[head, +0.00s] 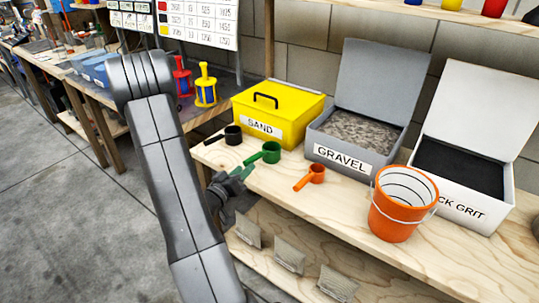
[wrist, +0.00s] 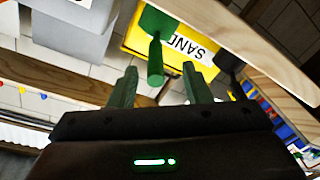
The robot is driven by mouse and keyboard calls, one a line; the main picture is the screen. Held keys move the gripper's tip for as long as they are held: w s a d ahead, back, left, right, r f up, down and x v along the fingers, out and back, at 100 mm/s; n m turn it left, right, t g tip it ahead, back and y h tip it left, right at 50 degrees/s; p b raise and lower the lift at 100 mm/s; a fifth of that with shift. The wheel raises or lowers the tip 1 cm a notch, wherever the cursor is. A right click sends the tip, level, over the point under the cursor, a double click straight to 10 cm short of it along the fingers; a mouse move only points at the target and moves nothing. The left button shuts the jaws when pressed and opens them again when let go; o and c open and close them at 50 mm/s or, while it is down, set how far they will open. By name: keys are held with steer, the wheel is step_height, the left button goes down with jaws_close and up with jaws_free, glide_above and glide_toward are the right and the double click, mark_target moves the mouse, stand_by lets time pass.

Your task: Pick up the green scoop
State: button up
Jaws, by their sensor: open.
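The green scoop (head: 271,152) lies on the wooden bench in front of the yellow SAND box, its handle pointing towards my gripper. My gripper (head: 243,172) is open and empty at the bench's front edge, just short of the handle end. In the wrist view the green scoop's handle (wrist: 155,62) points down between the two green fingers of my gripper (wrist: 159,70), with clear space on both sides. No contact shows.
A black scoop (head: 232,135) lies left of the green scoop and an orange scoop (head: 315,174) lies right. Behind stand the SAND box (head: 290,105) and the open GRAVEL box (head: 335,152). An orange bucket (head: 392,215) stands farther right. Grey bags sit on the lower shelf.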

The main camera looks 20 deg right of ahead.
glide_toward(264, 149)
steer(key=x, duration=0.4)
steer(key=shift+s+d+r+p, duration=0.1)
steer(key=shift+s+r+p, duration=0.05)
steer(key=shift+r+p, duration=0.15)
jaws_close()
